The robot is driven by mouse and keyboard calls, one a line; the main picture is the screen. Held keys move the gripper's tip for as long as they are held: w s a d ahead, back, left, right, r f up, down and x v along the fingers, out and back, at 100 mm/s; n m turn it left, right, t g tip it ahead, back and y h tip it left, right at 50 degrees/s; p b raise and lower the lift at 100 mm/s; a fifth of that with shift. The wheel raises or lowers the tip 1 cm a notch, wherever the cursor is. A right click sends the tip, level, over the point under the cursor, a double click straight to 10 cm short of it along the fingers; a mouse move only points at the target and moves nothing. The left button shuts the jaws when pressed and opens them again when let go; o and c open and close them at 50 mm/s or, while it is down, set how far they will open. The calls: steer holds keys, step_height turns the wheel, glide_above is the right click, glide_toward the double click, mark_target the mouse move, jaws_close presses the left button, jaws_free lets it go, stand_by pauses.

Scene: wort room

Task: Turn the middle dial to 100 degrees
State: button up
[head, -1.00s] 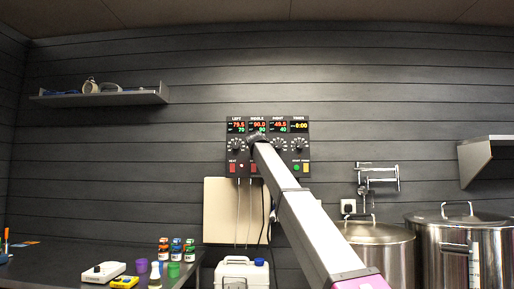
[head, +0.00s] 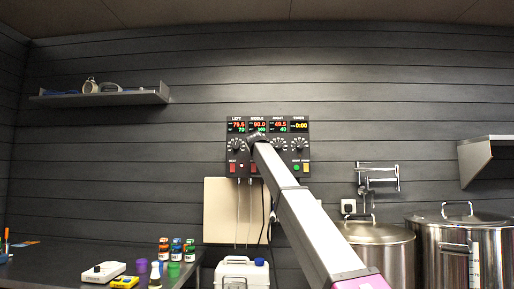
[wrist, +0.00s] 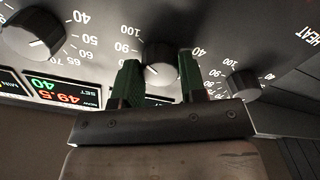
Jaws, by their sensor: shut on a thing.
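The middle dial (wrist: 160,62) is a dark knob with a numbered scale around it on the black control box (head: 240,172). My gripper (wrist: 158,80) is at the box, its two green fingers on either side of the middle dial and shut on it. In the head view my gripper's end (head: 257,138) covers the middle dial. The middle display (head: 257,126) shows 90.0 in red above a small green number, which looks three-digit but is blurred. In the wrist view my gripper hides the middle display.
The right dial (wrist: 35,33) and left dial (wrist: 245,83) flank the middle one closely. Red, green and yellow buttons sit below them. A pale board (head: 222,210) hangs under the box. Steel pots (head: 470,250) stand right; bottles and small instruments (head: 104,271) lie on the left bench.

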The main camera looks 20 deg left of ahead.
steer(key=o, duration=0.9)
steer(key=v, duration=1.1)
steer(key=shift+a+f, duration=0.1)
